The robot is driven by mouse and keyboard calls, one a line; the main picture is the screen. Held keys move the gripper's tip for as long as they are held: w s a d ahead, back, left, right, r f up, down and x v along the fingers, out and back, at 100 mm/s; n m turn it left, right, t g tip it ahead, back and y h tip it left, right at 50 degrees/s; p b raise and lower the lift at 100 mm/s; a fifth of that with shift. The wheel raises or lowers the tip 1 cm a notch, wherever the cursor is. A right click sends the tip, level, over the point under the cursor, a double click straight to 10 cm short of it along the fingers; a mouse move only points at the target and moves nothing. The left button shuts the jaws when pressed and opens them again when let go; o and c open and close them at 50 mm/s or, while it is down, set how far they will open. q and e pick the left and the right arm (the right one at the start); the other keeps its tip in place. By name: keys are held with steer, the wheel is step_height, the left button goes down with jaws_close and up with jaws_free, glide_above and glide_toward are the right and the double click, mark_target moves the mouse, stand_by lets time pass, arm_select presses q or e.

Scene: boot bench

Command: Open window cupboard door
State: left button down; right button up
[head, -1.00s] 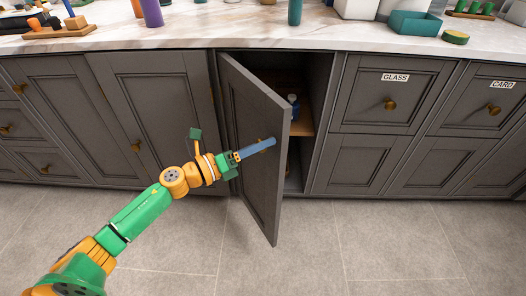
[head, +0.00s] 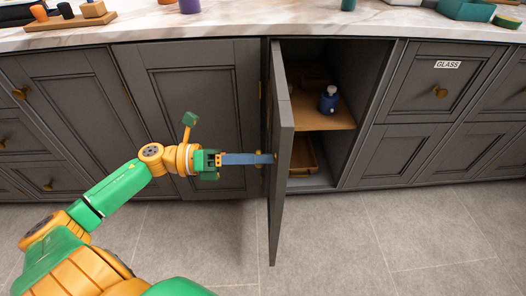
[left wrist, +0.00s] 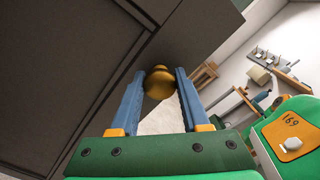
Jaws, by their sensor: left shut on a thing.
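The grey cupboard door (head: 280,150) stands wide open, seen nearly edge-on in the head view. My left gripper (head: 268,158) is at its outer face. In the left wrist view the brass knob (left wrist: 159,83) sits between the two blue fingers of the left gripper (left wrist: 160,88), which is shut on it. A brown wooden tray (head: 303,157) lies in the lower compartment, partly hidden by the door. My right gripper is not in view.
A drawer labelled GLASS (head: 440,85) is right of the open cupboard. A closed grey door (head: 205,105) is behind my left arm. The marble counter (head: 260,24) above carries several objects. The tiled floor (head: 340,240) in front is clear.

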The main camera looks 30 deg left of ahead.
arm_select(q)
steer(key=shift+a, duration=0.2)
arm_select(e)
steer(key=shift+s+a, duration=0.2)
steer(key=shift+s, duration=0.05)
arm_select(q)
steer(key=shift+c, duration=1.9)
jaws_free()
steer(key=shift+d, duration=0.1)
steer(key=v, duration=0.7)
steer(key=shift+r, duration=0.1)
